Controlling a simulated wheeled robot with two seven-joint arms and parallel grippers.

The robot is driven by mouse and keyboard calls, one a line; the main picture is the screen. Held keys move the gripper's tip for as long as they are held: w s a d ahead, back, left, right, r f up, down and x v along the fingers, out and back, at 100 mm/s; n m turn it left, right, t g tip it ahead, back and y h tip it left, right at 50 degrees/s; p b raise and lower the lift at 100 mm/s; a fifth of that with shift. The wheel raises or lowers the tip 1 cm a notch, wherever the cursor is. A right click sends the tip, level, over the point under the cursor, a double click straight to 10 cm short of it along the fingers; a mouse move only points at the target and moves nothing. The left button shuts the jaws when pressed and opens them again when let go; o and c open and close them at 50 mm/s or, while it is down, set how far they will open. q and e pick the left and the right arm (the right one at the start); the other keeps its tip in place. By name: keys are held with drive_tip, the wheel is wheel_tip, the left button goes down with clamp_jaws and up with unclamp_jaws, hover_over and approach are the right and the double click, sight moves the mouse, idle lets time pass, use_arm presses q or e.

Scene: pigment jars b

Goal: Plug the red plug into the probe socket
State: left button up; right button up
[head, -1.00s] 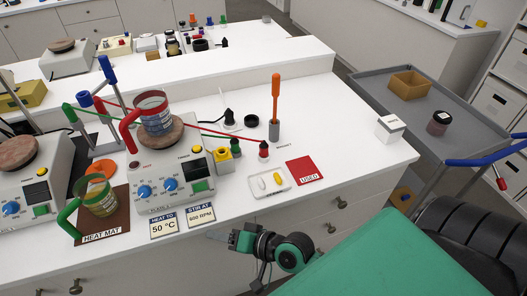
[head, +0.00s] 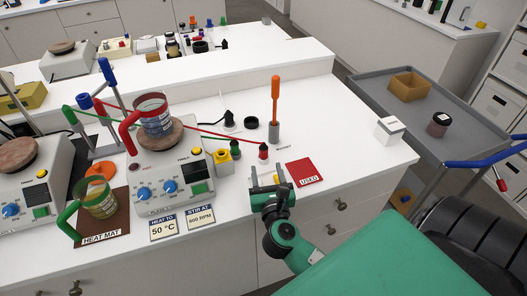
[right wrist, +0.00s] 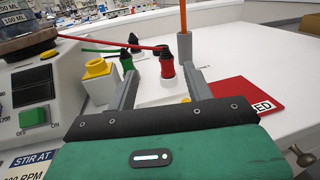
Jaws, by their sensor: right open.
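The red plug (head: 263,152) stands upright on the white bench, dark at its top, with a red cable running left from it past the hotplate. In the right wrist view the red plug (right wrist: 167,66) stands ahead, between the lines of the fingers. My right gripper (head: 266,176) is open and empty, low over the bench on the near side of the plug and apart from it; its fingers (right wrist: 163,92) point toward the plug. A small dark red round spot (head: 134,167) on the hotplate's (head: 172,195) front may be the probe socket; its label is unreadable. My left gripper is not in view.
An orange-handled tool (head: 275,100) in a grey holder stands behind. A red USED mat (head: 305,171) lies right. A beaker (head: 152,115) sits on the hotplate.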

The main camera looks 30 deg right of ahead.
sight(264, 148)
drive_tip(key=shift+w+d+f+m, duration=0.2)
drive_tip(key=shift+d+m, duration=0.05)
drive_tip(key=shift+m, duration=0.05)
drive_tip(key=p+x, duration=0.2)
drive_tip(key=x, duration=0.6)
drive_tip(key=shift+d+f, duration=0.15)
drive_tip(key=shift+f+p+x, duration=0.15)
drive_tip(key=shift+p+x, duration=0.4)
drive_tip(key=shift+x, duration=0.75)
drive_tip(key=shift+f+p+x, duration=0.2)
drive_tip(key=shift+p+x, duration=0.3)
drive_tip(key=shift+x, duration=0.85)
drive_tip(key=shift+s+d, duration=0.1)
drive_tip(key=shift+s, duration=0.05)
drive_tip(key=c, duration=1.1)
